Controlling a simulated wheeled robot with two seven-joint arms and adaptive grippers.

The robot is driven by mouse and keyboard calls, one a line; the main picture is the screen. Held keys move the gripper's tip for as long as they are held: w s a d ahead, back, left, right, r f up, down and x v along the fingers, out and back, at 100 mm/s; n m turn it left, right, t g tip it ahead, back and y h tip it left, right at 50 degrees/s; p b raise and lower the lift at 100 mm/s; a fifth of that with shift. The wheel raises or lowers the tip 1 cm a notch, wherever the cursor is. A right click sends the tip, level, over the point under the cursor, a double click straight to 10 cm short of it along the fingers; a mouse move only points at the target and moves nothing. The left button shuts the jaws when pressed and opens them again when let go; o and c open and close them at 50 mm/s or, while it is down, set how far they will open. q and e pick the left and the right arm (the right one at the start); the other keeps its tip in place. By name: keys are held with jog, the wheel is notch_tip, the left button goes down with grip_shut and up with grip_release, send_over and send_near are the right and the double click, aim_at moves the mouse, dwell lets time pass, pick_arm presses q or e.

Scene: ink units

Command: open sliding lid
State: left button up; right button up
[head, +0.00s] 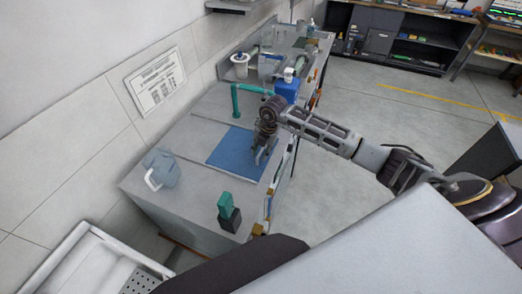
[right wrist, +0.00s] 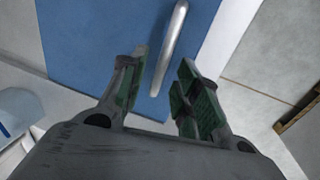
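The sliding lid is a flat blue panel (head: 232,150) set in the grey counter top; it fills much of the right wrist view (right wrist: 95,40). A silver bar handle (right wrist: 172,45) is on the blue panel. My right gripper (head: 263,157) is over the right part of the panel in the head view. In the right wrist view the fingers (right wrist: 165,62) are spread apart, with the handle showing between them. I cannot tell how far above the handle the fingertips are. They do not appear closed on it. My left gripper is not in view.
A blue-grey jug (head: 162,168) stands at the counter's left. A teal block (head: 225,201) and a dark block (head: 230,219) are near the front edge. A teal pipe (head: 236,100) and a blue container (head: 287,88) stand behind the panel. Wall behind; open floor right.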

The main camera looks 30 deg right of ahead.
grip_shut()
jog(key=shift+w+a, duration=0.1)
dwell(0.3)
